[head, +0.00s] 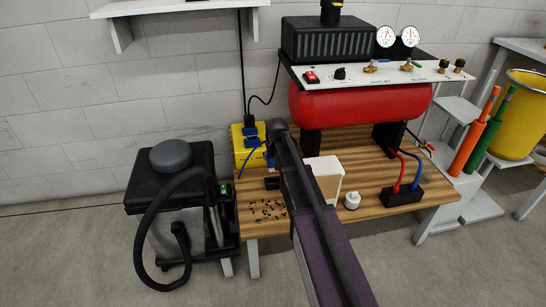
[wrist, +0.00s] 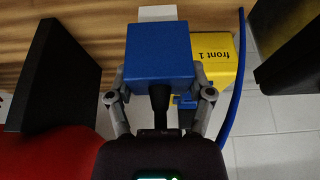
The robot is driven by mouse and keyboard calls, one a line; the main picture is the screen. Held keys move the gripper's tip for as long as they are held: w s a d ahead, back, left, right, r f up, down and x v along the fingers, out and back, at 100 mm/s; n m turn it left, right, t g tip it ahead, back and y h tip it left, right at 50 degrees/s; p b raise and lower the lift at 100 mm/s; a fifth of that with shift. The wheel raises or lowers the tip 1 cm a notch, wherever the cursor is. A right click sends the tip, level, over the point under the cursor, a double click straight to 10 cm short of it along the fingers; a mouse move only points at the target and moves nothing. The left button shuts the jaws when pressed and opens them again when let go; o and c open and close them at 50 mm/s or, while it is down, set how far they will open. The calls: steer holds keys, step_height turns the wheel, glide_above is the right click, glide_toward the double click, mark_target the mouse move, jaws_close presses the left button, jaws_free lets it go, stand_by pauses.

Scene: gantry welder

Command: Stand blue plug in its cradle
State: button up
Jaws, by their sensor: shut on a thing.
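The blue plug (wrist: 159,52) is a boxy blue block with a black stem, seen large in the wrist view. My gripper (wrist: 158,78) is shut on it, one finger at each side. In the head view my gripper (head: 277,130) is over the back left of the wooden bench, beside a yellow box (head: 238,147). The yellow box, marked "front 1", also shows in the wrist view (wrist: 220,58), right of and beyond the plug. The plug is mostly hidden behind my arm in the head view. I cannot tell which thing is the cradle.
A black vacuum unit (head: 170,190) stands left.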

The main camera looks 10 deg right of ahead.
steer(key=shift+f+b, duration=3.9)
steer(key=shift+f, duration=0.15)
steer(key=o, duration=1.2)
steer(key=shift+r, duration=0.1)
